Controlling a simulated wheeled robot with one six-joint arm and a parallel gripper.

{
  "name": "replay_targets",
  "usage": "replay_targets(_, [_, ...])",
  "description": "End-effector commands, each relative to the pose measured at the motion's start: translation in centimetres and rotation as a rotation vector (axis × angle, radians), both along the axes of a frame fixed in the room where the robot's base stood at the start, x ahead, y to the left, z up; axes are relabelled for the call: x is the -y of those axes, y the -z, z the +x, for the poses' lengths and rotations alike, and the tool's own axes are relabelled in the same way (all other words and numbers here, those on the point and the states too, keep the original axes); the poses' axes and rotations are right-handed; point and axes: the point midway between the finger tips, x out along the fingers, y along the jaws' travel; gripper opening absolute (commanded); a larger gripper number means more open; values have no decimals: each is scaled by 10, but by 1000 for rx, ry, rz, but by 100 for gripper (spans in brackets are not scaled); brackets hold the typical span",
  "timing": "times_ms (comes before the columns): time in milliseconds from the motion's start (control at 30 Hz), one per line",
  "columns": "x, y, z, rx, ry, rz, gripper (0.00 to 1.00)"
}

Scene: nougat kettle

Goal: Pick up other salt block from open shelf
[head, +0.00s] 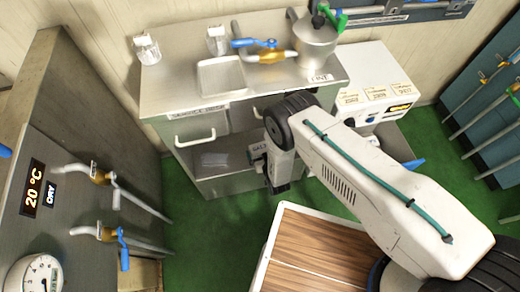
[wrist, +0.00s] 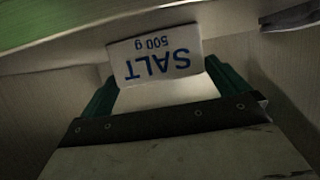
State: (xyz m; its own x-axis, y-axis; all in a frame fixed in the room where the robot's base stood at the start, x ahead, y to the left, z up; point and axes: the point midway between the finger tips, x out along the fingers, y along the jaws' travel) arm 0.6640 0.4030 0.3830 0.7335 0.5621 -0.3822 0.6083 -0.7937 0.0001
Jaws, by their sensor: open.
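The salt block (wrist: 160,56) is white with blue "SALT 500 g" lettering, upside down in the wrist view. It sits at the fingertips of my gripper (wrist: 163,84), between the two green fingers. The fingers are open, and I cannot tell whether either touches the block. In the head view my gripper (head: 272,186) hangs at the right end of the open shelf (head: 225,178) under the service desk; my arm hides much of that end.
The service desk (head: 165,95) has a sink, a kettle (head: 318,45) and a drawer handle (head: 195,138) above the shelf. A white machine (head: 375,85) stands at right. A wood-topped surface (head: 320,250) is in front. Green floor is clear at left.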

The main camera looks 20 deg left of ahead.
Motion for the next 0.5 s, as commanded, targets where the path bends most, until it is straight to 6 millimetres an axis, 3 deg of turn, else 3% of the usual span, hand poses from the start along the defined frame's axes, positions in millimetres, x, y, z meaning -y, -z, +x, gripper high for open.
replay_targets(200, [-16, 9, 20, 0, -1, 0, 100])
replay_targets(467, [-18, 10, 22, -1, -1, 0, 100])
replay_targets(500, [-18, 10, 22, -1, -1, 0, 92])
